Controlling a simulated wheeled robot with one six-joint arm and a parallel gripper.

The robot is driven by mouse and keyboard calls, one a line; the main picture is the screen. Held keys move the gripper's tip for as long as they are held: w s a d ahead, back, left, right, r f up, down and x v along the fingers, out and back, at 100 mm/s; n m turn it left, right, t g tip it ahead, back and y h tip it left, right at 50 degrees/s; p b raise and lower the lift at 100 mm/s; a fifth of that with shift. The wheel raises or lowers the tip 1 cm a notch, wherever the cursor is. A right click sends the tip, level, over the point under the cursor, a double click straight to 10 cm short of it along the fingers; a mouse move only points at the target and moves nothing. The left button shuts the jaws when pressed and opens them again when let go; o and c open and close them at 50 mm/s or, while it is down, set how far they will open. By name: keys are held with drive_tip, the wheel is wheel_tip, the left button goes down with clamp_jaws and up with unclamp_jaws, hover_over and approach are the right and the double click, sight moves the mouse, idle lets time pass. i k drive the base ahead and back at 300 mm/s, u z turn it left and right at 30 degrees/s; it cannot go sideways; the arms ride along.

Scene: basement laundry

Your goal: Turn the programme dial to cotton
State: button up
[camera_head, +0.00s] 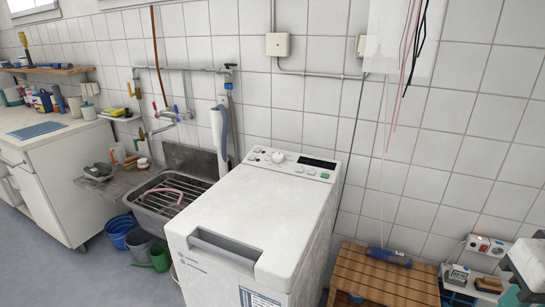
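A white top-loading washing machine (255,215) stands in the middle of the view, with its lid down. Its control panel (295,164) is along the back edge of the top. The round white programme dial (278,157) sits on the left part of the panel. Its markings and pointer are too small to read. A dark display (317,163) and a green button (325,175) are to the right of the dial. A white and teal part of my arm shows at the lower right edge. My gripper is not in view.
A metal sink (172,200) with a pink hose is left of the machine, with buckets (120,232) below it. A wooden slatted bench (385,275) is on the right. Pink and black cables (408,50) hang above it. The space above the machine's top is clear.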

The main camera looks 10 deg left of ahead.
sight(278, 158)
drive_tip(key=u, duration=0.5)
drive_tip(key=k, duration=1.25)
drive_tip(key=u, duration=1.25)
drive_tip(key=i, duration=1.25)
drive_tip(key=z, duration=0.4)
drive_tip(key=i, duration=0.6)
drive_tip(key=z, duration=0.95)
drive_tip(key=i, duration=0.3)
drive_tip(key=z, duration=0.3)
